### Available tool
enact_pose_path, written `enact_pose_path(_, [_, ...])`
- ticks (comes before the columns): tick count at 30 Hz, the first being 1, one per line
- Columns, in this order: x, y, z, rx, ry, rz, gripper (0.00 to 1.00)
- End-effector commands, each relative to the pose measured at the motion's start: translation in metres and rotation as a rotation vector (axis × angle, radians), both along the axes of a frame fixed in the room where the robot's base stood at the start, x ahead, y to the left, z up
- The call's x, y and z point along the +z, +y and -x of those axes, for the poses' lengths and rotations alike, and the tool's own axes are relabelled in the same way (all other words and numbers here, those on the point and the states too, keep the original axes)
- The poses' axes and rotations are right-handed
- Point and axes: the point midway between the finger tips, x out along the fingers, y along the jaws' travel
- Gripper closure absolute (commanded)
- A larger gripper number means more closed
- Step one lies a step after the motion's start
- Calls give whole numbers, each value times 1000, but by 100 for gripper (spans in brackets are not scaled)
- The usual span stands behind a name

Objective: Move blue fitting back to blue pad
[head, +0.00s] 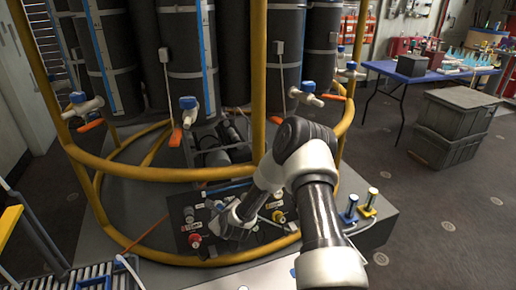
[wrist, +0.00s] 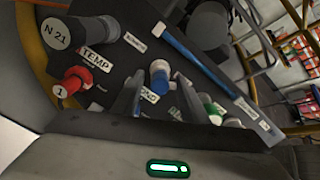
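The blue fitting (wrist: 159,78) shows in the wrist view as a blue-topped cylinder standing on the dark panel, above a white label that is partly hidden. My gripper (wrist: 160,88) is open, with one dark finger on each side of the blue fitting and small gaps visible. I cannot tell how deep the fingers reach around it. In the head view my wrist hides the fingertips and the fitting. The blue pad (head: 347,218) is on the grey platform at the right, and a metallic cylinder stands on it.
A yellow pad (head: 367,211) with a similar cylinder is beside it. The panel (wrist: 120,60) carries a red knob (wrist: 76,80), a grey N 21 knob (wrist: 88,33) and a green-and-white fitting (wrist: 212,109). Yellow rails (head: 180,174) curve around the platform.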

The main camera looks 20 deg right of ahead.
Motion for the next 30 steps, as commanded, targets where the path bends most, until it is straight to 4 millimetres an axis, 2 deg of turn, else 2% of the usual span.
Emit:
enact_pose_path(20, [0, 0, 0, 1, 0, 1, 60])
enact_pose_path(27, [0, 0, 0, 0, 0, 0, 99])
enact_pose_path(30, [0, 0, 0, 0, 0, 0, 100])
